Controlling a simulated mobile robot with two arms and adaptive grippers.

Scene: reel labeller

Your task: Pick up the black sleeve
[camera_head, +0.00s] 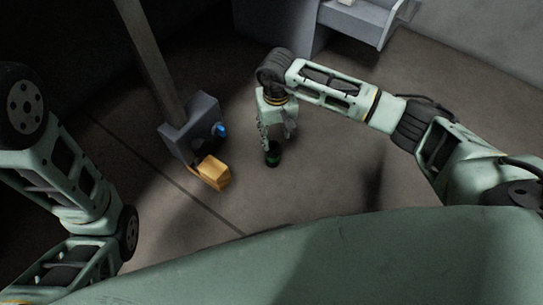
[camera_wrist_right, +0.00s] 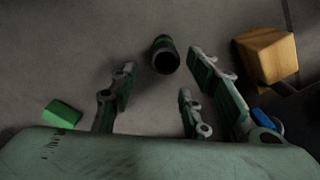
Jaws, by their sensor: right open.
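The black sleeve (camera_head: 272,158) is a short dark cylinder on the floor, just below my right gripper (camera_head: 277,134) in the head view. In the right wrist view the sleeve (camera_wrist_right: 166,55) shows a dark open end and a green band, and lies ahead of the spread fingers. My right gripper (camera_wrist_right: 162,86) is open and empty there, with a gap between its fingers and the sleeve in the picture. Whether they touch cannot be told. My left arm comes in at the left, but its gripper is out of view.
A yellow-orange block (camera_head: 213,172) and a blue piece (camera_head: 220,130) are by a grey post base (camera_head: 190,125) left of the sleeve. A green block (camera_wrist_right: 62,113) shows in the wrist view. A grey cabinet (camera_head: 275,25) stands behind. The floor right of the sleeve is clear.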

